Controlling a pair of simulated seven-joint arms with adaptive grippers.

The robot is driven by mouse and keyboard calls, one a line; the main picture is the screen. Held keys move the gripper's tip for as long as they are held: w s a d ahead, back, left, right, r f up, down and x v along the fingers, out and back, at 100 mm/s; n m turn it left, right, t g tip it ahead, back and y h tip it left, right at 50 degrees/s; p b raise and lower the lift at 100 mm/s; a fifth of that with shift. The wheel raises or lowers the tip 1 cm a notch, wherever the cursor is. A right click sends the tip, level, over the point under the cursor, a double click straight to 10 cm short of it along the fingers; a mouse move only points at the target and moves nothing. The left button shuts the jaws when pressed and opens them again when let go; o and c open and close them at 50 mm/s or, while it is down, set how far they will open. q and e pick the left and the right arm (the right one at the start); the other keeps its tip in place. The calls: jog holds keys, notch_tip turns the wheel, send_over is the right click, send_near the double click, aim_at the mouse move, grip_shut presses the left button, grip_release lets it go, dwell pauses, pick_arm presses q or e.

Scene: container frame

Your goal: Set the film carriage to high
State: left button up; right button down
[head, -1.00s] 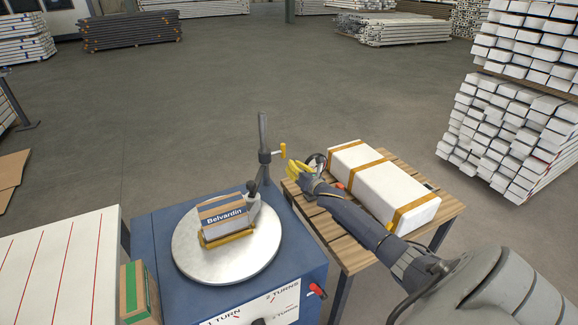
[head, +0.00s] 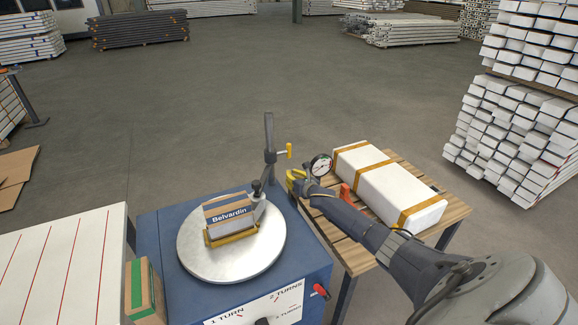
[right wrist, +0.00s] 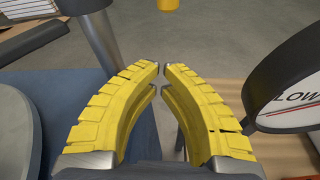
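The film carriage (head: 269,157) is a dark block with a yellow handle (head: 289,151), partway up a grey mast (head: 269,128) beside the turntable. In the right wrist view a yellow piece, likely the handle (right wrist: 168,4), shows at the top edge, beyond the fingertips. My right gripper (head: 291,179) is below and right of the carriage, apart from the handle. Its yellow fingertips (right wrist: 162,70) nearly meet with nothing between them. A round gauge (head: 320,165) stands just right of the gripper; the word LOW shows on its face (right wrist: 292,97). My left gripper is out of view.
A banded "Belvardin" box (head: 229,217) sits on the round turntable (head: 262,258) of the blue machine (head: 158,254). A wooden table (head: 354,260) at right holds a long white package (head: 388,187). A white table (head: 62,250) stands at left. Open floor lies behind.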

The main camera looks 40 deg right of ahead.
jog(key=shift+w+d+r, duration=0.25)
jog(key=shift+w+r, duration=0.5)
jog(key=shift+w, duration=0.15)
jog(key=shift+w+d+r, duration=0.25)
jog(key=shift+w+r, duration=0.5)
jog(key=shift+w, duration=0.15)
